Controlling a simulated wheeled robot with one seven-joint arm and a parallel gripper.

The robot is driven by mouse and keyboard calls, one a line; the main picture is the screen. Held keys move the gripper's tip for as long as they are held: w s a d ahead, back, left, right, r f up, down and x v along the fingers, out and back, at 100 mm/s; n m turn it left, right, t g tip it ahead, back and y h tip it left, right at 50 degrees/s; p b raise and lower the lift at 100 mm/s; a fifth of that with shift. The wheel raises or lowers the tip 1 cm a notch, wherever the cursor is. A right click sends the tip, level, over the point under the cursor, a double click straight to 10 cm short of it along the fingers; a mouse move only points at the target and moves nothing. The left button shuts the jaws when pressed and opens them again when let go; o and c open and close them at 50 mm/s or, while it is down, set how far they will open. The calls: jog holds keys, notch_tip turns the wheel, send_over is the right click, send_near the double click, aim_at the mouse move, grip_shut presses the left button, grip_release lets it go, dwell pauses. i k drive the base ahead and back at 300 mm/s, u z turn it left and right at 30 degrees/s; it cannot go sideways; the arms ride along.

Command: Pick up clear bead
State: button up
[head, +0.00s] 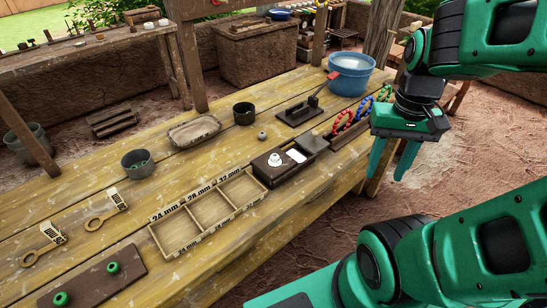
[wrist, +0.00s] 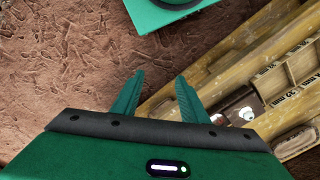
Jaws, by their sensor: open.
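My gripper (head: 388,174) is open and empty, pointing down beyond the right edge of the workbench. Its two green fingers show apart in the wrist view (wrist: 158,76), over reddish ground. A small pale grey bead (head: 262,136) sits on the bench near the black cup; I cannot tell if it is clear. A white rounded piece (head: 274,159) sits on a dark wooden box (head: 282,180), beside a white label. That white piece also shows at the right of the wrist view (wrist: 246,113). My gripper is well apart from both.
A three-part sorting tray (head: 190,232) lies mid-bench, empty. A black cup (head: 243,113), a shallow wooden tray (head: 194,130), a grey bowl (head: 137,163) with green beads and a blue bucket (head: 350,78) stand around. Coloured bead loops (head: 343,124) lie near my gripper. Green beads (head: 113,267) sit on a board.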

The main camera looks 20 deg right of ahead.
aim_at(275, 158)
jog(key=u, duration=0.4)
jog(key=k, duration=1.1)
jog(key=u, duration=1)
jog(key=i, duration=1)
jog(key=z, duration=0.75)
jog(key=i, duration=0.45)
jog(key=z, duration=0.3)
